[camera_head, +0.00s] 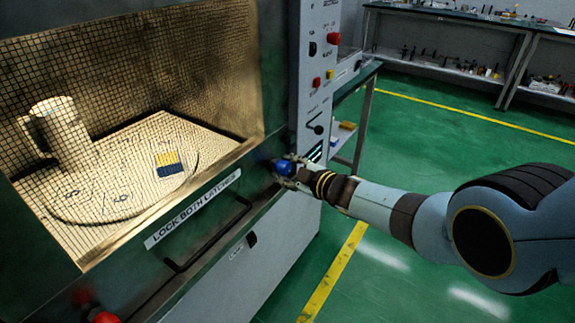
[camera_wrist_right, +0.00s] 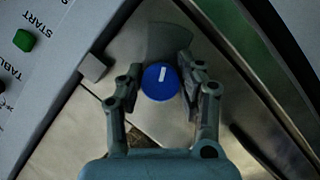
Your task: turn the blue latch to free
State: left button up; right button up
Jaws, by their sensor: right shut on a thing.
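A red latch (camera_head: 104,317) is at the door's lower left, partly cut off by the picture edge. My left gripper is in neither view.
The door (camera_head: 205,205) carries a "LOCK BOTH LATCHES" label (camera_head: 193,208) and a dark handle below it. A mug (camera_head: 62,130) stands inside behind the mesh. A control panel (camera_head: 318,75) rises right of the door. Green floor at the right is open; benches stand at the back.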

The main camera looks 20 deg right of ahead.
jog(key=shift+f, duration=0.1)
dwell(0.3)
jog(key=o, duration=1.1)
jog(key=shift+o, duration=0.2)
jog(key=shift+s+d, duration=0.15)
jog(key=shift+s, duration=0.25)
jog(key=v, duration=1.1)
jog(key=shift+r, duration=0.25)
